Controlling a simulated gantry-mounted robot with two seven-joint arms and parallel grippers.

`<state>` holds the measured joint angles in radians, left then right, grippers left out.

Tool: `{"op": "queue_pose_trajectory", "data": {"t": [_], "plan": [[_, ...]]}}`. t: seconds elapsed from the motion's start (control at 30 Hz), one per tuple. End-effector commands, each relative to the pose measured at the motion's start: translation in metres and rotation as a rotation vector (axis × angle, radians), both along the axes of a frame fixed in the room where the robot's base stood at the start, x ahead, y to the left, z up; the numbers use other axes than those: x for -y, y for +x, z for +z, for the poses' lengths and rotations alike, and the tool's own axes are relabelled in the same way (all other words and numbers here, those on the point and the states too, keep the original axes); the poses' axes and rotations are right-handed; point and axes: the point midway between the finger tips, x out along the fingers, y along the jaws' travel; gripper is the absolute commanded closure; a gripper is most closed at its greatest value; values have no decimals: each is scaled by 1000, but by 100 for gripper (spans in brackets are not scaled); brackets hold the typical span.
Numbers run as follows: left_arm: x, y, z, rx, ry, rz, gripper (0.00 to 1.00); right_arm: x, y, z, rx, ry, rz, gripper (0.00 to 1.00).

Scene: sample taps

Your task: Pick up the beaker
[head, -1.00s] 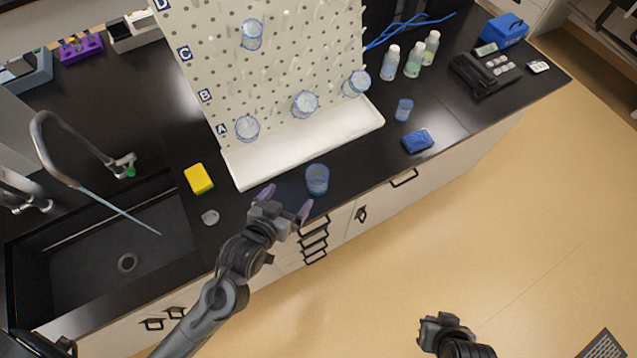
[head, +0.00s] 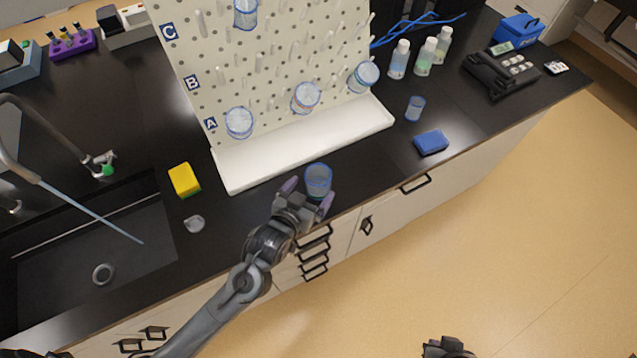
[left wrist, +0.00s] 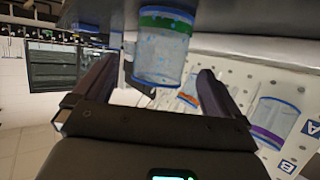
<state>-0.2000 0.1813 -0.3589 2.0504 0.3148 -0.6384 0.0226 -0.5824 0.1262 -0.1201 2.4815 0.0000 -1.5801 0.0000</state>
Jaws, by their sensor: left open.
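A clear beaker with a blue tint (head: 318,180) stands on the black counter in front of the pegboard's white tray. My left gripper (head: 307,197) is open, with its purple-grey fingers at the near side of the beaker. In the left wrist view the beaker (left wrist: 162,48) shows ahead, between and beyond the two fingers (left wrist: 150,90), with a green band near one end. No contact between fingers and beaker can be made out. My right gripper (head: 447,347) shows only in part at the bottom edge of the head view; its jaws cannot be read.
Several beakers hang on the pegboard (head: 270,60), above its white tray (head: 310,150). A yellow sponge (head: 184,179) and a small clear dish (head: 194,223) lie left, by the sink (head: 90,260). A smaller beaker (head: 415,108), a blue pad (head: 431,142) and bottles (head: 424,58) stand right.

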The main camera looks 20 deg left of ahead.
Motion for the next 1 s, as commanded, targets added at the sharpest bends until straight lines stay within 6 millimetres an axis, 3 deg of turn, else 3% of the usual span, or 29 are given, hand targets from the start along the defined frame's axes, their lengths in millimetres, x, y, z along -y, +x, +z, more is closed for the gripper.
{"op": "queue_pose_trajectory", "data": {"t": [0.17, 0.5, 0.83, 1.0], "plan": [[0, 9, -2, 1, -1, 1, 2, -1, 1, 0, 1, 4, -3, 100], [3, 47, -16, 1, -1, 1, 2, -2, 1, -4, 3, 10, -7, 100], [4, 52, -18, 0, -1, 0, 2, -2, 1, -4, 2, 9, -6, 100], [4, 51, -18, 0, -1, 0, 26, -1, 1, -4, 1, 4, -3, 100]]}}
